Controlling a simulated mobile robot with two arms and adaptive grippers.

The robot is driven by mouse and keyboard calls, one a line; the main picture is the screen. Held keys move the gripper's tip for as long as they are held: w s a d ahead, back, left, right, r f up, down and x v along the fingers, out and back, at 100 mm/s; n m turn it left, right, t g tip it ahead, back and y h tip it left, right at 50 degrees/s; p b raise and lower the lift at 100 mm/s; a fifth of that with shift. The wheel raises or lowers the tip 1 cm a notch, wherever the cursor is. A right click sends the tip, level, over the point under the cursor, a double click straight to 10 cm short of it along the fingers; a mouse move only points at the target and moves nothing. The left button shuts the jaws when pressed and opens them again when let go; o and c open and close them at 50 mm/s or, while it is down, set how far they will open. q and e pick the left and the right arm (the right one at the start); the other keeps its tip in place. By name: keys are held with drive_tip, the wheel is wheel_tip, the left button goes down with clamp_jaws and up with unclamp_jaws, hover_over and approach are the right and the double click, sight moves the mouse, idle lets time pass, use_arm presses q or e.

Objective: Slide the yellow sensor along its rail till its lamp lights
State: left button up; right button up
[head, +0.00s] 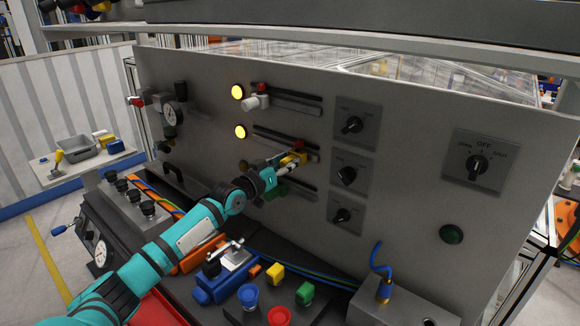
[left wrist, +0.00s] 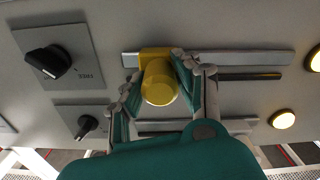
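My left gripper (head: 287,166) is at the sensor. In the left wrist view its fingers (left wrist: 157,78) lie on both sides of the sensor, appearing to touch it. My right gripper is not in view.
A white sensor (head: 256,101) is on the upper rail beside a lit lamp (head: 237,91). Dark knobs (head: 352,125) stand right of the rails. A bench with coloured blocks (head: 275,272) lies below.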

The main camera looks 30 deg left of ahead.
use_arm(q)
drive_tip(key=o, duration=0.4)
drive_tip(key=shift+a+f, duration=0.1)
drive_tip(key=shift+a, duration=0.25)
drive_tip(key=shift+o, duration=0.3)
drive_tip(key=shift+d, duration=0.2)
drive_tip(key=shift+d+r, duration=0.2)
drive_tip(key=shift+s, duration=0.15)
drive_tip(key=shift+s+f, duration=0.15)
drive_tip(key=shift+s, duration=0.15)
drive_tip(key=s, duration=1.1)
drive_tip(key=shift+a+r, duration=0.2)
drive_tip(key=shift+a, duration=0.2)
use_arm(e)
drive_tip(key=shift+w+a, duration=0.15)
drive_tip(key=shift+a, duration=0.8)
use_arm(q)
drive_tip(key=shift+f, duration=0.1)
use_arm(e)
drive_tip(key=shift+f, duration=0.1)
